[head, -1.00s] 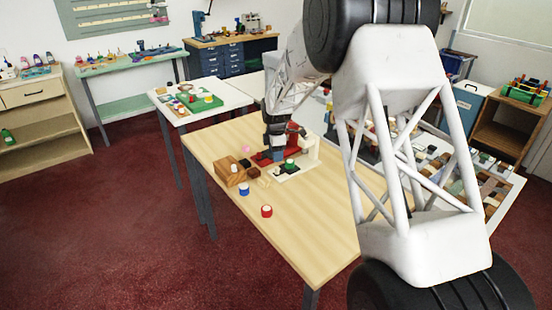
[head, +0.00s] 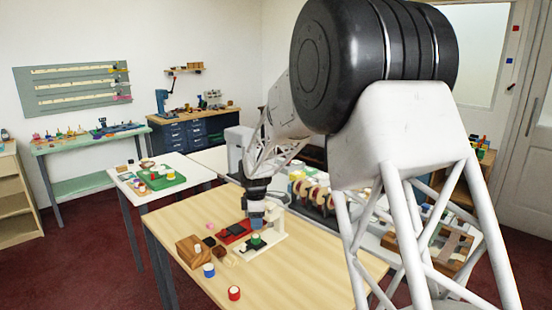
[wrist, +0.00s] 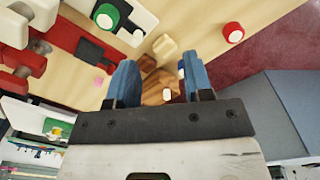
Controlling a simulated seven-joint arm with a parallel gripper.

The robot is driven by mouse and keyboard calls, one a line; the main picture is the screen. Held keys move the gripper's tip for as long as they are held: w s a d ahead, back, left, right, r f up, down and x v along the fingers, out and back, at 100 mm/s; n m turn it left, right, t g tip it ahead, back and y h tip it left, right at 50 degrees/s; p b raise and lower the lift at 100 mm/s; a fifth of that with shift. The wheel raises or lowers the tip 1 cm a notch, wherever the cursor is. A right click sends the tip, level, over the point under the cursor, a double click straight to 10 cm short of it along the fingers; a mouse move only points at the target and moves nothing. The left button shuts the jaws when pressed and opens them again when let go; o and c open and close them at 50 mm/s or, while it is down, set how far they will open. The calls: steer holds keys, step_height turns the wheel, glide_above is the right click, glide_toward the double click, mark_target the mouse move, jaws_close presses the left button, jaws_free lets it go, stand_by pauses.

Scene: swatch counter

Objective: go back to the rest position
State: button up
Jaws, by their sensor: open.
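My gripper (head: 257,208) hangs above the wooden table (head: 300,275) in the head view, over the red and white fixtures. In the wrist view my gripper (wrist: 160,75) shows two blue fingers spread apart, with nothing held between them. The wooden block (wrist: 155,87) with a white knob appears beyond the gap between the fingers. The arm's upper links hide part of the table's right side in the head view.
A white stand (head: 270,241) with a green-topped piece and a red fixture (head: 234,232) lie below my gripper. The wooden block (head: 190,252), a blue pot (head: 208,270) and a red pot (head: 234,293) stand nearby. The table's front right is clear.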

steer(key=s+d+r+m, duration=0.3)
steer(key=s+d+r, duration=0.25)
steer(key=s, duration=0.25)
steer(key=s+d+r+m+t, duration=0.1)
steer(key=s+d+r+m, duration=0.25)
steer(key=s+d, duration=0.35)
steer(key=s+d+r+m, duration=0.35)
steer(key=s+r, duration=0.25)
steer(key=s, duration=0.2)
steer(key=s+d+m, duration=0.3)
steer(key=s, duration=0.6)
steer(key=s+d+f+m, duration=0.1)
steer(key=s+d+m, duration=0.2)
steer(key=s, duration=0.6)
steer(key=s+d+m+t, duration=0.1)
steer(key=s+d+m, duration=0.2)
steer(key=s, duration=0.6)
steer(key=shift+s+d+f+m, duration=0.2)
steer(key=shift+s+d+m, duration=0.1)
steer(key=shift+s, duration=0.05)
